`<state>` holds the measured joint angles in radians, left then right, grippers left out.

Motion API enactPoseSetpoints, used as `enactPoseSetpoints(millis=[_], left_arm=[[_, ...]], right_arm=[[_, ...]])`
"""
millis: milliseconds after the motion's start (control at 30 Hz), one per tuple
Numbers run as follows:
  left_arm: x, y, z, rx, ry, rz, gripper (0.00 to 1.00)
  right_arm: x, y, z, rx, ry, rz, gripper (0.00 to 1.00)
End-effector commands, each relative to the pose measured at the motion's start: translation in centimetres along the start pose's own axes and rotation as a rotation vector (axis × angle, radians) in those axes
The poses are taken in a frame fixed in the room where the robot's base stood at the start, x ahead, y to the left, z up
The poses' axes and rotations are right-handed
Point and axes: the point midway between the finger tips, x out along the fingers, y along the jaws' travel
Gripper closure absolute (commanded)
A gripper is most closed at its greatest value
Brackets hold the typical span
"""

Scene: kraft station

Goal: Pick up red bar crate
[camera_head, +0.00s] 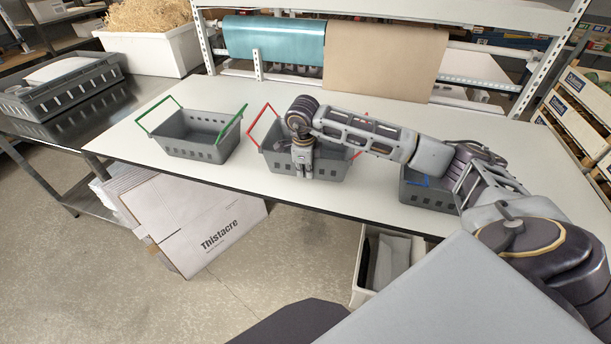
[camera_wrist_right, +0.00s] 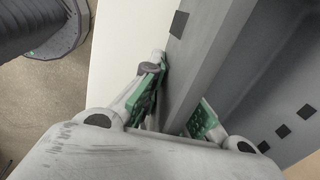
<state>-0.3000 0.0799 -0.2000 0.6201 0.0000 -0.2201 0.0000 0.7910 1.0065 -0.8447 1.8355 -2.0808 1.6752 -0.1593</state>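The red bar crate (camera_head: 268,158) is a grey plastic basket with red handles, standing on the white table in the middle of the head view. My right arm crosses in front of it and hides part of its right side. My right gripper (camera_head: 302,174) points down at the crate's near wall. In the right wrist view, the green finger pads of my right gripper (camera_wrist_right: 177,108) lie on either side of the wall of the red bar crate (camera_wrist_right: 212,50), close against it. The crate appears to rest on the table. My left gripper is not in view.
A grey crate with green handles (camera_head: 196,148) stands to the left on the white table (camera_head: 130,140). Another grey crate (camera_head: 415,192) with blue parts stands to the right, partly behind my arm. Teal and brown paper rolls (camera_head: 385,62) hang behind. Cartons (camera_head: 195,220) lean below.

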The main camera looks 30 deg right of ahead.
Motion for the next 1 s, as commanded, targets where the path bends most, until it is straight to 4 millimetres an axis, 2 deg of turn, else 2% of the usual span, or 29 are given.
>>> enactPoseSetpoints(millis=[300, 500, 700, 1000], left_arm=[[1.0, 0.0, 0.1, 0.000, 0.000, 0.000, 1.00], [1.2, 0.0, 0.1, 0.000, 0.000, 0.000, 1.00], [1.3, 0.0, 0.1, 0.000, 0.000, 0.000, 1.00], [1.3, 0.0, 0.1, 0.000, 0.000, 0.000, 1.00]], right_arm=[[-4.5, -0.8, 0.1, 0.001, -0.005, -0.004, 1.00], [-6.4, -1.0, 0.1, 0.001, -0.003, -0.003, 1.00], [-7.3, -1.1, 0.1, 0.000, -0.003, -0.003, 1.00], [-7.4, -1.1, 0.0, 0.000, -0.002, -0.002, 1.00]])
